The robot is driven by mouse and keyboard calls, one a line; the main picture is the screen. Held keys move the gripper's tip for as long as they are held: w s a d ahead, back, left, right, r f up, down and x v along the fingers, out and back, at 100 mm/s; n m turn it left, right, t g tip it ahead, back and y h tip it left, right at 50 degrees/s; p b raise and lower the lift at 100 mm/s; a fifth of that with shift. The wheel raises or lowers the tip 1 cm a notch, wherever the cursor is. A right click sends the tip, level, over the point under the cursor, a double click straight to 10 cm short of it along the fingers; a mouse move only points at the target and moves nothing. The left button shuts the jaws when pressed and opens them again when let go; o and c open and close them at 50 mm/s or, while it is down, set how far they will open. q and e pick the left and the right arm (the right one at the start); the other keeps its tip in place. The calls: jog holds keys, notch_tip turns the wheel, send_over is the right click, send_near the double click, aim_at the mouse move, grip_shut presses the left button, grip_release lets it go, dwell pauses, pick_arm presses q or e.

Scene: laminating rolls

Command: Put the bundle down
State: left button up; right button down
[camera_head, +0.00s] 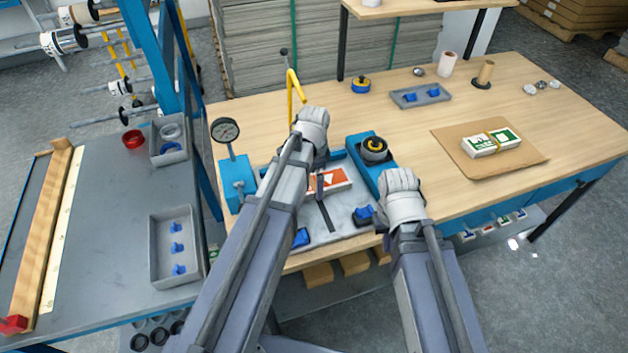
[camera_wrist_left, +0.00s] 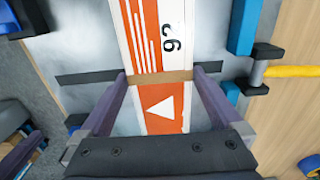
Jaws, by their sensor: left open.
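The bundle (camera_head: 336,179) is an orange and white stack of flat printed pieces with a brown paper band. It lies on the grey metal plate of a blue-framed fixture (camera_head: 341,220), partly hidden by my left arm. In the left wrist view the bundle (camera_wrist_left: 162,122) shows a white triangle and black figures. My left gripper (camera_wrist_left: 160,77) is open, with one finger on each side of the bundle at the band and gaps visible beside it. The fingers of my right gripper are hidden; its wrist is over the fixture's front right corner.
A green and white banded bundle (camera_head: 490,143) lies on a cardboard sheet (camera_head: 530,157) at the right. A dial gauge (camera_head: 225,131) and yellow lever (camera_head: 297,86) stand beside the fixture. A grey tray (camera_head: 420,96) is further back. The wooden tabletop between has free room.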

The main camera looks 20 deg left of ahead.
aim_at(314, 182)
pick_arm(q)
notch_tip(314, 182, up, 12)
jog(key=p, duration=1.2)
jog(key=s+d+n+y, duration=0.1)
jog(key=s+d+n, duration=0.6)
jog(key=s+d, duration=0.4)
jog(key=s, duration=0.4)
